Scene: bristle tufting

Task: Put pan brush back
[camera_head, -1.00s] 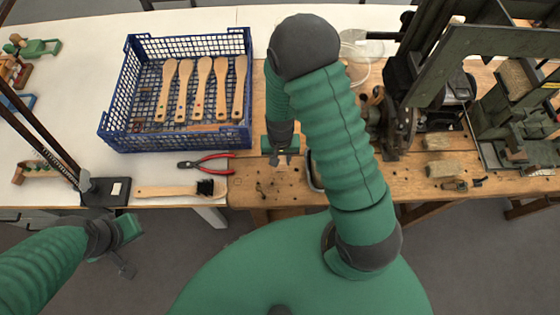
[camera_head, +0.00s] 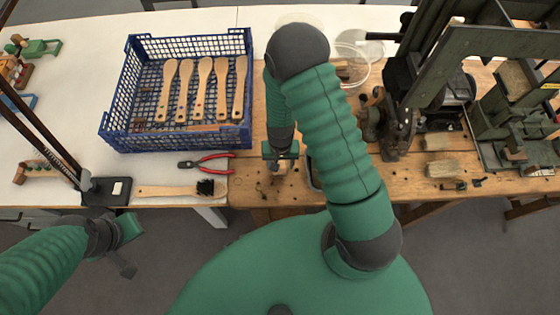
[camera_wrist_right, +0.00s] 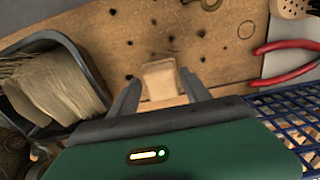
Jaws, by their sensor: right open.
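A long wooden brush (camera_head: 165,191) with a black bristle tuft lies at the table's front edge, left of my right gripper. Its holed end (camera_wrist_right: 293,8) shows at the top right corner of the right wrist view. My right gripper (camera_head: 279,166) hangs low over the wooden bench. In the right wrist view its two fingers are apart, one on each side of a small pale wooden block (camera_wrist_right: 160,80); whether they touch it is unclear. My left gripper (camera_head: 128,232) is low at the left, off the table; its jaws are unclear.
A blue crate (camera_head: 118,118) holds several wooden brush bodies. Red-handled pliers (camera_head: 215,158) lie before it. A dark tray (camera_wrist_right: 75,50) of bristle fibre sits beside my right gripper. A clear bowl (camera_head: 352,68) and green machinery (camera_head: 490,115) stand at the right.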

